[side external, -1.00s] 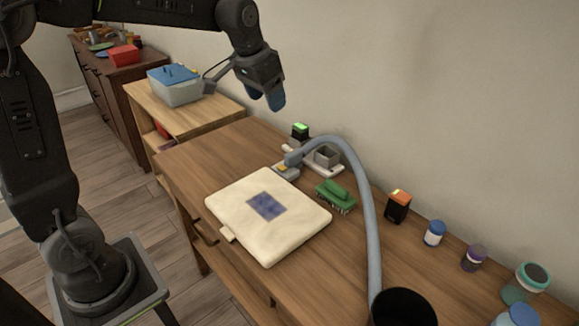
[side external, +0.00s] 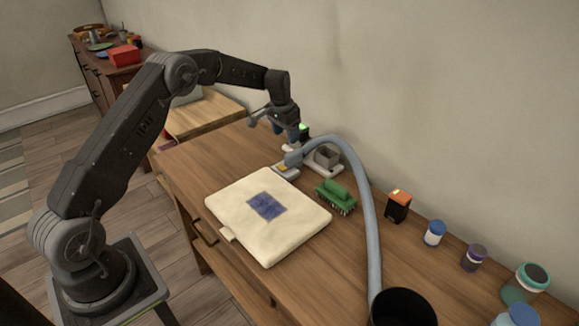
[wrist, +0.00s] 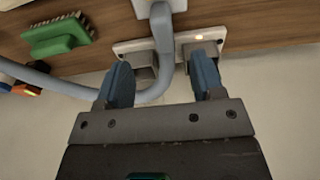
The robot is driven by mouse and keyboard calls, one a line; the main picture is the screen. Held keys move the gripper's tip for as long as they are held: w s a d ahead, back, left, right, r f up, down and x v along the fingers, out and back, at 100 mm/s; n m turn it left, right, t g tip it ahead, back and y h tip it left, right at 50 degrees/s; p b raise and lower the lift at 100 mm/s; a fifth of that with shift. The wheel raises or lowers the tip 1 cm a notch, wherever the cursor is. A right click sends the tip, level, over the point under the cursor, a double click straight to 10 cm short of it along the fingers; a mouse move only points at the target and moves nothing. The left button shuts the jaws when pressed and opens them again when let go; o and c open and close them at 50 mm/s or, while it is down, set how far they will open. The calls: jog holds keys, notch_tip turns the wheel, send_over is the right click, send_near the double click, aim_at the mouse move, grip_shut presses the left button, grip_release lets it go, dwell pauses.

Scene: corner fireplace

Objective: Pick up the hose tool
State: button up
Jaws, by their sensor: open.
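The hose tool (side external: 293,158) is a grey-blue nozzle with a flat head at the far part of the wooden desk. Its hose (side external: 368,215) arches right and down toward a black cylinder. In the wrist view, the hose tool (wrist: 161,38) hangs in from the top centre, and its hose bends off to the left. My gripper (side external: 285,133) is above and slightly behind the tool. In the wrist view, my gripper (wrist: 161,74) has its blue fingers apart, one on each side of the tool's line. Whether they touch it I cannot tell.
A white holder (side external: 336,167) with a grey cup stands beside the tool. A green brush (side external: 335,196), a cream pad (side external: 230,203) and an orange-topped black box (side external: 397,206) are nearby. Jars (side external: 434,233) line the wall side. The black cylinder (side external: 403,308) is at the front.

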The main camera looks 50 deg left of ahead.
aim_at(289, 154)
jog(key=f, duration=0.3)
jog(key=w+f, duration=0.1)
jog(key=f, duration=0.5)
jog(key=shift+w+a+f, duration=0.15)
jog(key=shift+w+f, duration=0.2)
jog(key=shift+w, duration=0.05)
jog(key=shift+c, duration=0.3)
jog(key=shift+r, duration=0.1)
jog(key=c, duration=1.1)
